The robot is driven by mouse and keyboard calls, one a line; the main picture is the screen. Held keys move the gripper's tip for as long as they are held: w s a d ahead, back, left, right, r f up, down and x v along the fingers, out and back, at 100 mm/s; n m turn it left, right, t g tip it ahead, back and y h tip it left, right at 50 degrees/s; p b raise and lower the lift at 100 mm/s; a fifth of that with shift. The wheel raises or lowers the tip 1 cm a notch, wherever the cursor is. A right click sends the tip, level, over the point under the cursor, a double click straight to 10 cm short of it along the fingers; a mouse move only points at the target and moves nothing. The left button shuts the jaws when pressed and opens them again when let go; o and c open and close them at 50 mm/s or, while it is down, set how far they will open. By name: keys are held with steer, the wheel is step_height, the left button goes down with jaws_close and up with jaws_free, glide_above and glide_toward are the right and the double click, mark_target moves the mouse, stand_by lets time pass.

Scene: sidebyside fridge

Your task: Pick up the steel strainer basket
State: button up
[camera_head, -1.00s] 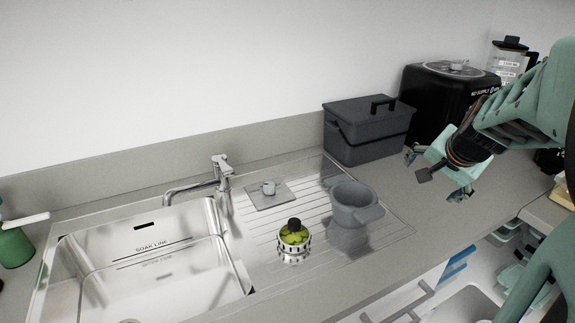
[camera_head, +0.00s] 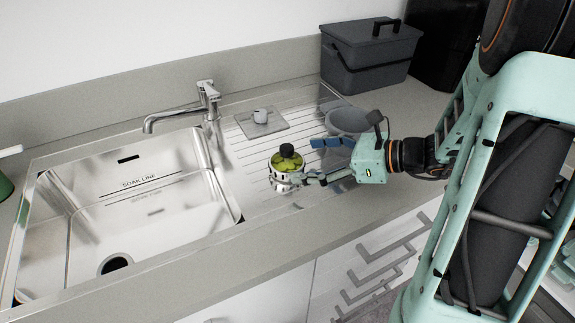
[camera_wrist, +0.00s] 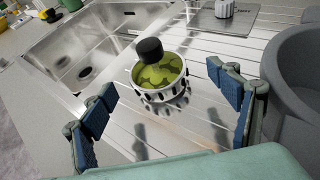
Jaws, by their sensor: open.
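The steel strainer basket (camera_head: 286,181) stands upright on the ribbed drainboard, right of the sink bowl. It has a slotted steel wall, a yellow-green inside and a black knob on top. In the wrist view the basket (camera_wrist: 160,90) sits ahead of my gripper (camera_wrist: 165,115), roughly centred between the two blue-padded fingers. The fingers are spread wide with nothing between their pads. In the head view my gripper (camera_head: 318,160) comes in from the right, close beside the basket, and one finger overlaps its lower right side. I cannot tell whether they touch.
A grey pot (camera_head: 347,121) stands just behind my gripper, close to one finger in the wrist view. The sink bowl (camera_head: 140,190) and tap (camera_head: 207,100) are left. A dark lidded box (camera_head: 368,60) stands at the back.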

mark_target(285, 168)
steer(key=x, duration=0.6)
steer(key=shift+s+a, duration=0.1)
steer(key=shift+a, duration=0.1)
steer(key=shift+c, duration=0.5)
steer(key=c, duration=1.7)
steer(key=shift+c, duration=0.2)
steer(key=shift+r, duration=0.15)
